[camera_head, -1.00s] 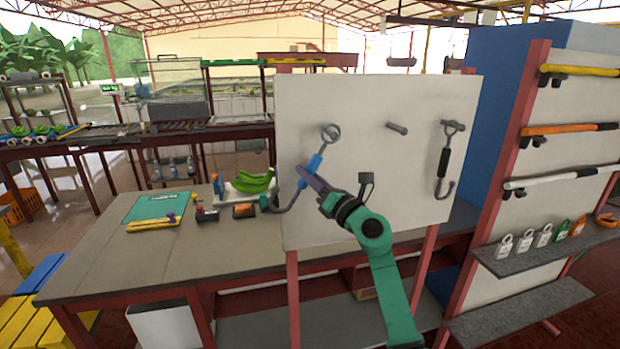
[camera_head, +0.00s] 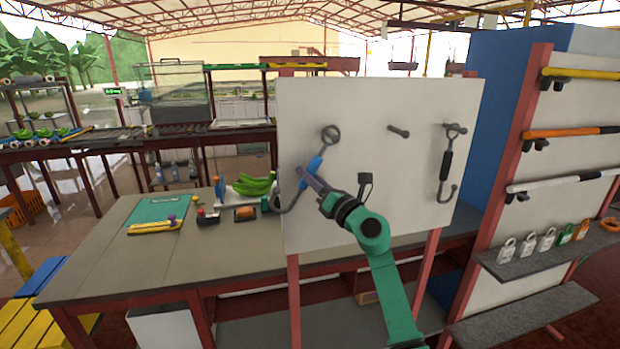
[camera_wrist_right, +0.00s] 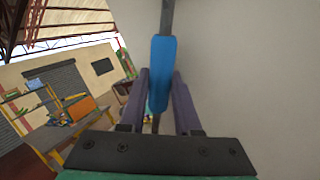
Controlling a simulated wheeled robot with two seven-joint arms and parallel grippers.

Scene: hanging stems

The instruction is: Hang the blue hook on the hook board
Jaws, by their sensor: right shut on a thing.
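The blue hook (camera_head: 311,171) is a grey metal hook with a blue grip sleeve, a ring at its upper end and a curved hook at its lower left. It is tilted in front of the left part of the white hook board (camera_head: 375,100). Its ring overlaps the place of the left peg; I cannot tell whether the ring is around a peg. My right gripper (camera_head: 308,176) is shut on the blue sleeve. In the right wrist view the sleeve (camera_wrist_right: 160,75) stands between the two purple fingers. My left gripper is not in view.
A bare peg (camera_head: 398,131) sticks out at the board's upper middle. A black-gripped hook (camera_head: 446,163) hangs on the right peg. A small dark item (camera_head: 365,186) is on the board below the middle. A table (camera_head: 90,270) with bananas (camera_head: 255,185) stands left, a tool rack (camera_head: 525,150) right.

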